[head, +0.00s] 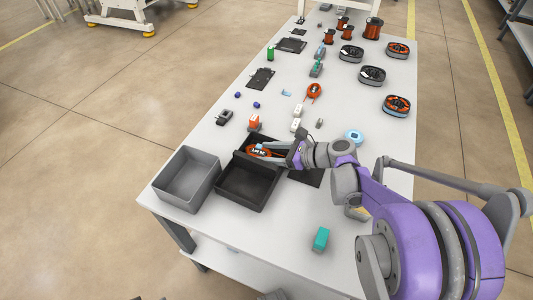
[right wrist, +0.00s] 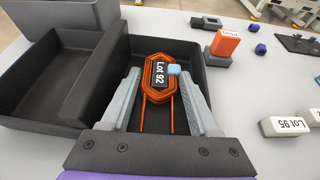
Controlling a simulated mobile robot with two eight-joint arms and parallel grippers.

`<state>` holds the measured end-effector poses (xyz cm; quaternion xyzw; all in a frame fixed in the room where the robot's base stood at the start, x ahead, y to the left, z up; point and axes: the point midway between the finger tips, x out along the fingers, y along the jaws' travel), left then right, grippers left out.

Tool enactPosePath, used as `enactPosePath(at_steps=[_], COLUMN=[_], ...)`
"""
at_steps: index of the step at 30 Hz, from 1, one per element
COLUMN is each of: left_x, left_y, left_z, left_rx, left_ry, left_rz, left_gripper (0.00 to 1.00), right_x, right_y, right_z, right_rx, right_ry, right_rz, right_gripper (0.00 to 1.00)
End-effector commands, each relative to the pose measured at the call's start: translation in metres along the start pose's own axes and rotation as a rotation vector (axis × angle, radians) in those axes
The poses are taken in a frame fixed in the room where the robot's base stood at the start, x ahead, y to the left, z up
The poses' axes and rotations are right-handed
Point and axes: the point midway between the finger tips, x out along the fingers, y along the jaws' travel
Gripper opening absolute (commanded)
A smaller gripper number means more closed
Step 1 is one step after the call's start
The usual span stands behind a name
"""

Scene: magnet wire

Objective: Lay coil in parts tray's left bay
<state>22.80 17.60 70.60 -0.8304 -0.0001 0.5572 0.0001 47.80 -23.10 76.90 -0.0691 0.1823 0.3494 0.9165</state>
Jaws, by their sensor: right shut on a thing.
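The coil (right wrist: 158,78) is an orange-red wire loop with a black "Lot 92" label and a light-blue piece at its edge. It also shows in the head view (head: 260,151). My right gripper (right wrist: 163,74) has a finger on either side of the coil and is shut on it. The black parts tray (head: 243,202) has two bays split by a divider (right wrist: 98,75). The coil is over or in the tray's far bay in the head view, the right-hand one in the wrist view. I cannot tell if it touches the floor. The near bay looks empty. My left gripper is out of view.
An empty grey bin (head: 187,182) stands against the tray's left side. An orange block in a grey holder (right wrist: 224,44) and a white "Lot 95" block (right wrist: 286,126) stand beyond the tray. A teal block (head: 321,238) sits near the front. Several reels and coils lie farther back.

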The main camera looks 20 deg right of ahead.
Motion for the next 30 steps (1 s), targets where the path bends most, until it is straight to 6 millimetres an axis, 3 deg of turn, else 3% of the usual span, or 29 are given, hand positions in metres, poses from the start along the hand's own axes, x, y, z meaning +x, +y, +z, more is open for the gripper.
enactPosePath(at_steps=[10, 11, 12, 22, 26, 30], left_x=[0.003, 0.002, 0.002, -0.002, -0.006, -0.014], left_y=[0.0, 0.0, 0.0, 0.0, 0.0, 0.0], left_z=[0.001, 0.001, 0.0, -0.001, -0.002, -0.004], left_rx=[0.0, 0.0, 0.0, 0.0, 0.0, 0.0], left_ry=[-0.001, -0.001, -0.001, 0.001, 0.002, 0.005], left_rz=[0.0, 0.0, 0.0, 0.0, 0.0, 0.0], left_gripper=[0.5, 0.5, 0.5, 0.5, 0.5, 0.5], right_x=[0.002, 0.001, 0.001, -0.001, -0.018, -0.048], right_y=[0.0, 0.0, 0.0, 0.0, -0.001, -0.001], right_z=[-0.004, -0.003, -0.003, 0.002, 0.002, 0.002], right_rx=[0.0, 0.0, 0.0, 0.0, 0.0, 0.001], right_ry=[0.0, 0.0, 0.0, 0.0, 0.0, 0.0], right_rz=[0.0, 0.0, 0.0, 0.0, -0.004, -0.006], right_gripper=[0.0, 0.67, 0.74, 0.74, 0.74, 0.74])
